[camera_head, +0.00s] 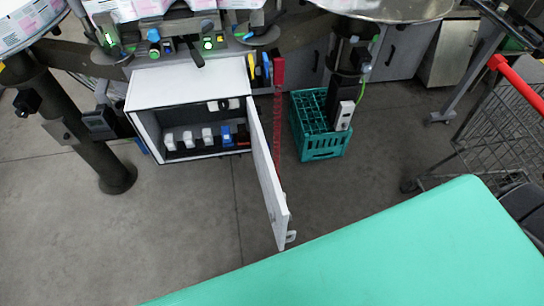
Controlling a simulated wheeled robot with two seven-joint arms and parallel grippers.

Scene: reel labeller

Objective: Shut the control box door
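The control box (187,82) is a white box below the machine, left of centre, with its front facing me. Its door (270,178) is wide open. The door is hinged at the box's right side and swings out toward me, seen nearly edge-on. A small latch or handle (291,237) sits near the door's free end. Inside the box, several white switches (188,139) and a blue one (227,134) stand in a row. Neither of my grippers is in view, and nothing touches the door.
A teal plastic crate (322,147) stands on the floor right of the door. A red upright strip (278,120) is just behind the door. A wire shopping cart (495,135) is at the right. A dark post (98,160) stands left of the box. Floor in front of the box is clear.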

